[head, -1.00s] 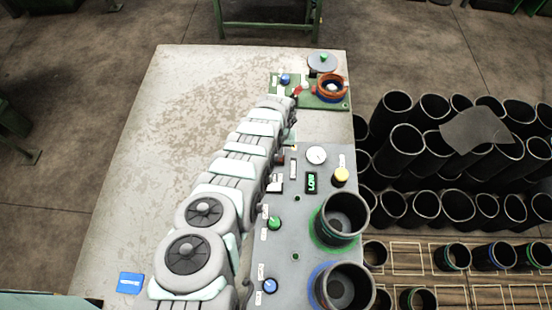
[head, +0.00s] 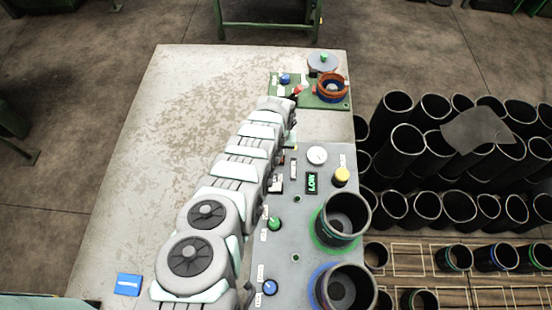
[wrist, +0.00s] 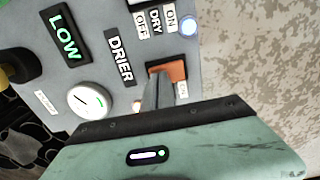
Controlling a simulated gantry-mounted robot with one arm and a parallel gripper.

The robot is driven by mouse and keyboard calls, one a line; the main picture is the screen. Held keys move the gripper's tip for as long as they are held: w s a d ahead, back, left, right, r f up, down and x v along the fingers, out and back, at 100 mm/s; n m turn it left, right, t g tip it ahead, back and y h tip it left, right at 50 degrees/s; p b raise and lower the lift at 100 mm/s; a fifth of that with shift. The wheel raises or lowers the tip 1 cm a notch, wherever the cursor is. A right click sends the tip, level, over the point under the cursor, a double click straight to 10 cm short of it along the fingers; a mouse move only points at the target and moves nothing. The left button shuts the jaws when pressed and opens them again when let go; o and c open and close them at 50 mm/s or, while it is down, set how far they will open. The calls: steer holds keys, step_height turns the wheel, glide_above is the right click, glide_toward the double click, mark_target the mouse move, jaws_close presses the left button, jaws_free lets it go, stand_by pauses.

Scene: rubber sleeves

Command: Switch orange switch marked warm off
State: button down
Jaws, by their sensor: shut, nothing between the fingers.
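The orange switch (wrist: 172,70) sits in a dark frame on the grey drier panel, in the wrist view. My gripper (wrist: 158,78) is shut and empty, its fingertips over the lower left part of the switch. I cannot tell whether they press on it. A small white label (wrist: 181,88) beside the switch is partly hidden by the fingers, so its word is not readable. In the head view my arm covers most of the gripper and this side of the grey panel (head: 310,250).
The wrist view shows a "DRY ON OFF" label (wrist: 155,20), a lit button (wrist: 188,24), a "DRIER" label (wrist: 119,55), a green "LOW" display (wrist: 65,36) and a gauge (wrist: 90,101). Black sleeves (head: 400,145) stand right of the table. The table's left side (head: 150,170) is mostly clear.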

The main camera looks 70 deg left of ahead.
steer(key=shift+f, duration=0.25)
steer(key=shift+r, duration=0.1)
step_height(320, 180, up, 7)
steer(key=p, duration=0.7)
stand_by(0.6)
